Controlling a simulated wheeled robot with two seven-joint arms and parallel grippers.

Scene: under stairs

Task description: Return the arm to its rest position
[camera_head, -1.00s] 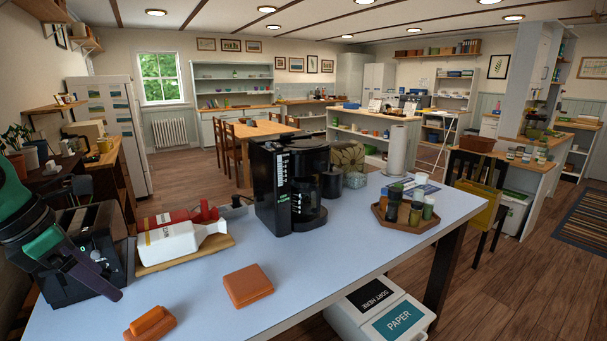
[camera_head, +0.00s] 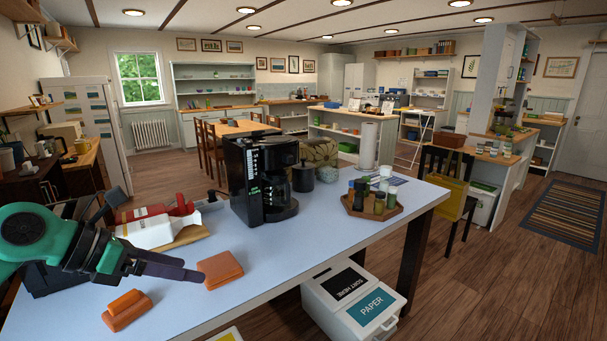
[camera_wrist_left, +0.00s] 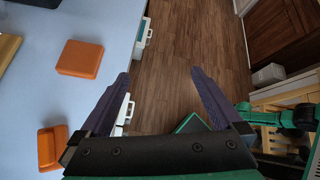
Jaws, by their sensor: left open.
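My left arm comes in from the left in the head view, with the left gripper (camera_head: 180,265) over the near left part of the blue-topped table (camera_head: 300,225). The left finger overlaps the table's edge. An orange box (camera_head: 219,269) lies just right of the fingertips in the head view, and an orange block-like item (camera_head: 127,310) lies nearer. Both also show in the left wrist view (camera_wrist_left: 80,58). My right gripper is in neither view.
A black coffee maker (camera_head: 258,180) stands mid-table. A hexagonal wooden tray (camera_head: 372,210) with jars and a paper towel roll (camera_head: 369,146) stand beyond. White sorting bins (camera_head: 355,300) stand below the table. Open floor lies right.

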